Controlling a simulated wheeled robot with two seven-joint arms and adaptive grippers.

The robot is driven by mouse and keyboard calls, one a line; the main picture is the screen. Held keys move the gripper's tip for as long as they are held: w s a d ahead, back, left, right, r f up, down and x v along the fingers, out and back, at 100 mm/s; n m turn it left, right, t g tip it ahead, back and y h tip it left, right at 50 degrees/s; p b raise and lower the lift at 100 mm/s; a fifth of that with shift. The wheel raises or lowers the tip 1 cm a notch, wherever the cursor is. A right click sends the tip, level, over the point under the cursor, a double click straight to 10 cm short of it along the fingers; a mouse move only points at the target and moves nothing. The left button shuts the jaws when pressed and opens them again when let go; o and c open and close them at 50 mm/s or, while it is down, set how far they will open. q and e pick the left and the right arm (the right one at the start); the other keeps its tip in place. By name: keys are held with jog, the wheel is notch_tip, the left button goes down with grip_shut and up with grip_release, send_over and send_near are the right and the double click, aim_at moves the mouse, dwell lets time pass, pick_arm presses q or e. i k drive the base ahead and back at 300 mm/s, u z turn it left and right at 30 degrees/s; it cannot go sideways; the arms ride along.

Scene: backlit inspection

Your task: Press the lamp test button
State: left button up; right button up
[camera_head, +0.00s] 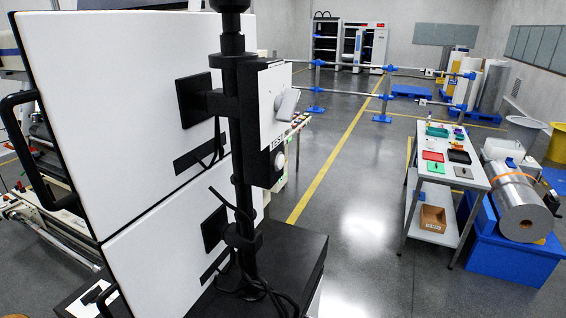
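A black control box (258,150) is fixed to a black upright post (238,190) in the centre-left. The word TEST is on its side, and a pale round button (279,160) sits just below the word. The button is seen at a steep angle, so I cannot tell whether it is pressed in. Above it is a whitish plate (270,82) with a grey lever-like part (288,104). Neither of my grippers shows in the head view.
Two large white panels (105,110) with black handles fill the left. Black cables hang around the post above a dark cabinet top (290,255). A table (425,184) with coloured trays and a metal roll (522,205) stand at right. The floor between is clear.

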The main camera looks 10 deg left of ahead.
aim_at(281, 164)
jog(key=u, duration=1.2)
jog(key=k, duration=1.35)
jog(key=z, duration=0.9)
